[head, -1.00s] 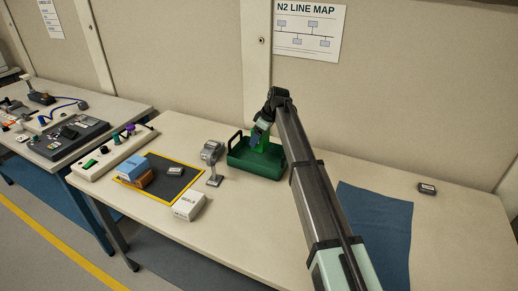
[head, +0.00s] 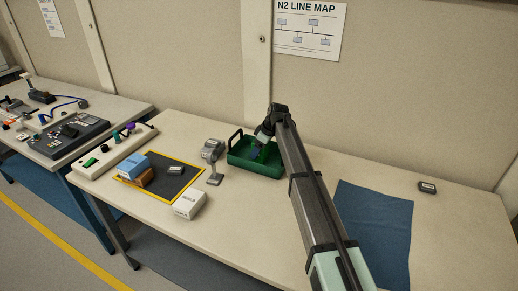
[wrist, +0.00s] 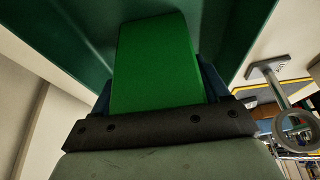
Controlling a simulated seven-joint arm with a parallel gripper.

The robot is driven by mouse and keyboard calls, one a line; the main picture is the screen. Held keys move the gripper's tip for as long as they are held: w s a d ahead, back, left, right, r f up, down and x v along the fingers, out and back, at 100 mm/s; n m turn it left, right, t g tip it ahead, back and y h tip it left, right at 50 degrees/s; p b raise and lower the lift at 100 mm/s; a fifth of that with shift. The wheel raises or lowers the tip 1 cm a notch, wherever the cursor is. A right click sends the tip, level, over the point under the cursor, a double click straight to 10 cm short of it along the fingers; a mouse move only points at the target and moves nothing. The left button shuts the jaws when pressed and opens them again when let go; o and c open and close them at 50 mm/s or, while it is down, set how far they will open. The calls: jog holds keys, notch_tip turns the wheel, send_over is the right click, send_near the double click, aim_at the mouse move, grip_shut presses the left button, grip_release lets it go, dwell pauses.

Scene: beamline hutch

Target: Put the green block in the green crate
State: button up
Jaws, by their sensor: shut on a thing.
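The green block (wrist: 155,65) shows in the wrist view, held between the fingers of my gripper (wrist: 158,85). In the head view my gripper (head: 257,150) reaches down inside the green crate (head: 262,170), and the block there is mostly hidden by the gripper and the crate's wall. The dark green crate (wrist: 60,45) also shows in the wrist view, around and behind the block. I cannot tell whether the block touches the crate's floor.
A grey scanner on a stand (head: 213,158) stands just left of the crate. A blue cloth (head: 375,230) lies at the right.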

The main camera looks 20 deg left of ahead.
jog(key=o, duration=1.3)
jog(key=v, duration=1.2)
jog(key=shift+r, duration=0.15)
